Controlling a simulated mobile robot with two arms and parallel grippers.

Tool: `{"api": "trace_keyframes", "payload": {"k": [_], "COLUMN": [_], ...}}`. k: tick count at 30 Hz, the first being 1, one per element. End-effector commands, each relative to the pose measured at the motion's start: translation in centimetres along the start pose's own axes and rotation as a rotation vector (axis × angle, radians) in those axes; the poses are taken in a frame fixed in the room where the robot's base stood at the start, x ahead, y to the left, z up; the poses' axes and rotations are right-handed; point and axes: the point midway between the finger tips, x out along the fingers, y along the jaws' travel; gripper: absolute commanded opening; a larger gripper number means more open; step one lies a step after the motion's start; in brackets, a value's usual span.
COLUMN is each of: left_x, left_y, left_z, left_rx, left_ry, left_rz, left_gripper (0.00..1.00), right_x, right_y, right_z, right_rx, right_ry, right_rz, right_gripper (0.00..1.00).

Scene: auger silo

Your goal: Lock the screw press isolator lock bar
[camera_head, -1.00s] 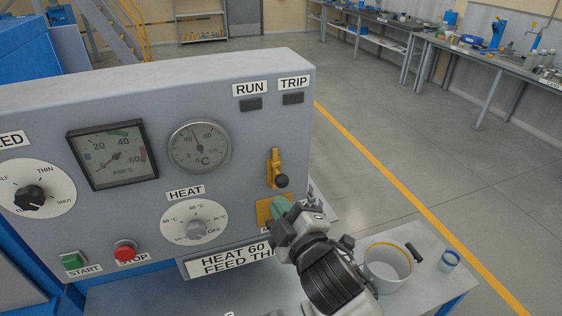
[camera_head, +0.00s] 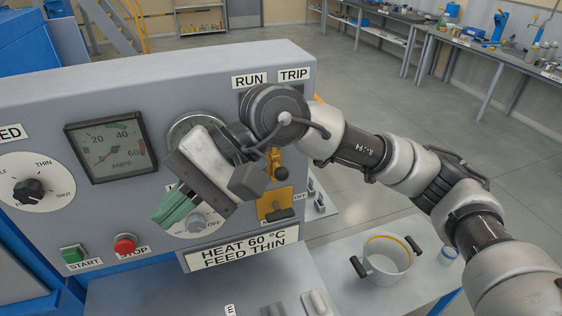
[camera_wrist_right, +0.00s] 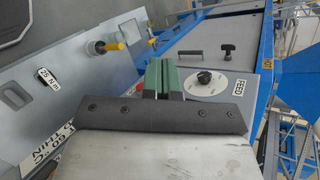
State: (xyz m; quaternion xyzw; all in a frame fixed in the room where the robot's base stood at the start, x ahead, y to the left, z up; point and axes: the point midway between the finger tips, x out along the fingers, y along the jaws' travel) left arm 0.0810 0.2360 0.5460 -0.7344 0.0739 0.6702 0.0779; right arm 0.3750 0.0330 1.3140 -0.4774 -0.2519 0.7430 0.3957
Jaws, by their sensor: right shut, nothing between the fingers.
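The control panel carries an orange lever with a black knob (camera_head: 280,173) below the RUN and TRIP labels; my right arm partly covers its top. Below it is an orange plate (camera_head: 269,199) with a dark handle (camera_head: 280,215) lying roughly sideways. I cannot tell which of these is the lock bar. My right gripper (camera_head: 172,208) has green fingers, shut and empty, in front of the HEAT dial (camera_head: 197,222), left of the orange parts. In the right wrist view the gripper (camera_wrist_right: 162,78) points across the panel, with yellow-and-black parts (camera_wrist_right: 100,47) at upper left. My left gripper is out of view.
The panel also has a red STOP button (camera_head: 124,244), a green START button (camera_head: 74,256) and the FEED dial (camera_head: 28,191). A pot (camera_head: 385,263) and a small blue-rimmed cup (camera_head: 448,255) stand on the side table at right. My arm hides part of the temperature gauge (camera_head: 188,124).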

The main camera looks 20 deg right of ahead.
Motion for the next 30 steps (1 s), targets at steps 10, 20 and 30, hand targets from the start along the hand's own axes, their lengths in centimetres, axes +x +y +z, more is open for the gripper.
{"api": "trace_keyframes", "payload": {"k": [10,20,30], "left_x": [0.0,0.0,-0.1], "left_y": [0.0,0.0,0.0], "left_z": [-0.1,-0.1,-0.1], "left_rx": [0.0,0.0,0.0], "left_ry": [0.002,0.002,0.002], "left_rz": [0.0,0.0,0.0], "left_gripper": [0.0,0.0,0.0], "right_x": [-12.0,-18.4,-18.4], "right_y": [2.1,2.0,2.1], "right_z": [-6.2,-6.3,-6.4], "right_rx": [-0.383,-0.402,-0.402], "right_ry": [0.575,0.738,0.736], "right_rz": [0.722,0.988,0.99], "right_gripper": [0.0,0.0,0.0]}}
